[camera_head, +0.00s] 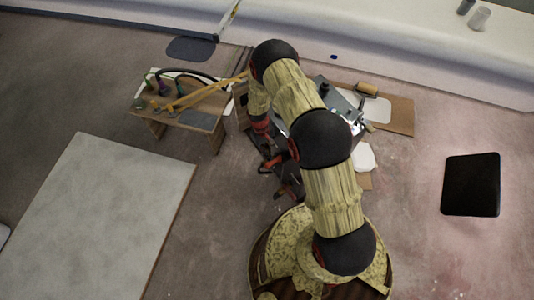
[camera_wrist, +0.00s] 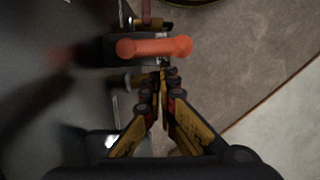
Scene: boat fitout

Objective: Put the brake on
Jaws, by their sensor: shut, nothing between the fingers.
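An orange-red bar handle (camera_wrist: 155,47) lies crosswise just beyond my fingertips in the wrist view. It is mounted on a dark fitting, and I cannot tell for sure that it is the brake. In the head view an orange-red part (camera_head: 272,163) shows beside the metal-topped workstation. My gripper (camera_wrist: 161,84) is shut and empty, its yellow-and-black fingers pointing toward the bar. The fingers look apart from the bar. In the head view my own arm hides much of the workstation and most of the gripper.
A small wooden table (camera_head: 200,118) with bottles and a yellow jointed arm stands left of the workstation. A large pale board (camera_head: 115,215) lies on the floor at left. A black pad (camera_head: 471,185) lies at right. A brown board (camera_head: 400,115) holds a roller. Floor at right is mostly clear.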

